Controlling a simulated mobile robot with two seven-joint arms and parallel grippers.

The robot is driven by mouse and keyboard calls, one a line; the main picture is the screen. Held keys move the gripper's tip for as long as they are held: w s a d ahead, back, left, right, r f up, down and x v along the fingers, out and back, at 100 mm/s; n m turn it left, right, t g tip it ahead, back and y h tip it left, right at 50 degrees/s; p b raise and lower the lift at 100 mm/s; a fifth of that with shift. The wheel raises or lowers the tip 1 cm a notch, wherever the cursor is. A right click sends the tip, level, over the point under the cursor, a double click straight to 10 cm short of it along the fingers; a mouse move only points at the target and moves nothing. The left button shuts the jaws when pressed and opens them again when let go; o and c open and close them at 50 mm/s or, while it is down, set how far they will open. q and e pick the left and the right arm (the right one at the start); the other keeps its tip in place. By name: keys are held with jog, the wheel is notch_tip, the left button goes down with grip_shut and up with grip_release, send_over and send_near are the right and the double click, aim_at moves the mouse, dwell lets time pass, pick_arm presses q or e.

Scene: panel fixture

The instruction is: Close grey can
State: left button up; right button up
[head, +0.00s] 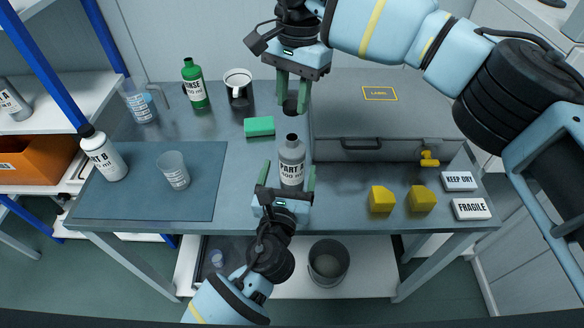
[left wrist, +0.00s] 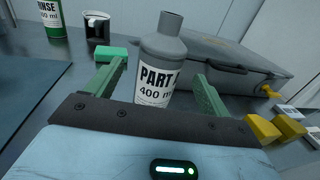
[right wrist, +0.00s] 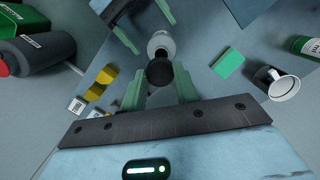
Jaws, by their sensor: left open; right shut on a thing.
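The grey can (head: 291,165), labelled PART, stands upright on the table with its neck uncovered. It also shows in the left wrist view (left wrist: 163,65) and, from above, in the right wrist view (right wrist: 157,42). My left gripper (head: 288,178) is open, with one finger on each side of the can; gaps show beside it in the left wrist view. My right gripper (head: 292,106) is shut on a dark cap (head: 290,106), held above and apart from the can's neck. The cap (right wrist: 159,74) also shows between the fingers in the right wrist view.
A green sponge (head: 259,126) lies behind the can to the left. A large grey case (head: 375,120) stands close on the right. A mug (head: 238,90) and a green RINSE bottle (head: 195,86) stand at the back. Yellow blocks (head: 382,199) lie front right.

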aim_at(293, 150)
pick_arm(q)
jog(key=w, duration=0.4)
jog(key=w+d, duration=0.1)
jog(key=w, duration=0.2)
jog(key=shift+w, duration=0.1)
jog(key=c, duration=1.5)
pick_arm(e)
jog(key=shift+f, duration=2.5)
